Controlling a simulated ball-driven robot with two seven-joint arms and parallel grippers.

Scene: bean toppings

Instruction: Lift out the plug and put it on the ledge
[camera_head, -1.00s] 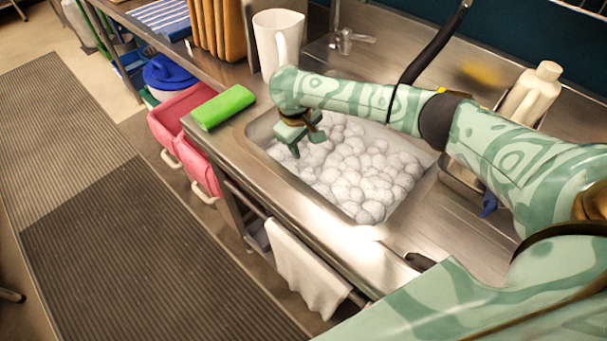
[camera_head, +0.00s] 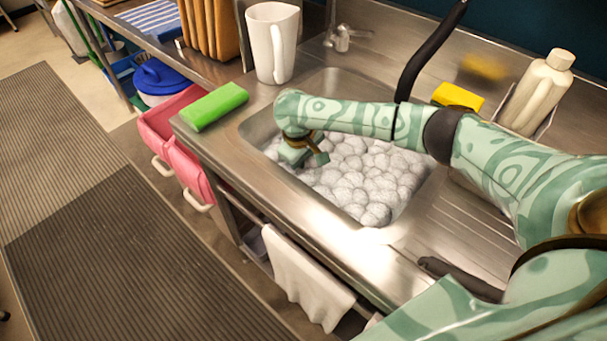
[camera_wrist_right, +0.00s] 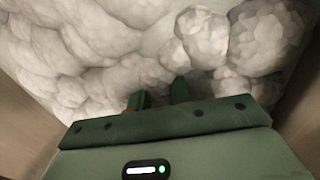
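The steel sink (camera_head: 255,127) is full of white foam (camera_head: 372,180), which also fills most of the right wrist view (camera_wrist_right: 110,50). No plug shows; the foam hides the sink's bottom. My right gripper (camera_head: 307,162) is down in the sink's left part, its fingers at the foam. In the right wrist view its two green fingers (camera_wrist_right: 159,94) stand apart with a gap between them, and their ends reach into the foam. I see nothing held between them. A flat steel ledge (camera_head: 300,215) runs along the sink's front. My left gripper is not in view.
A green block (camera_head: 214,107) lies on the counter left of the sink, with a white jug (camera_head: 272,45) behind it. A tap (camera_head: 346,38), a yellow sponge (camera_head: 458,97) and a cream bottle (camera_head: 540,95) stand behind. A white towel (camera_head: 305,280) hangs in front.

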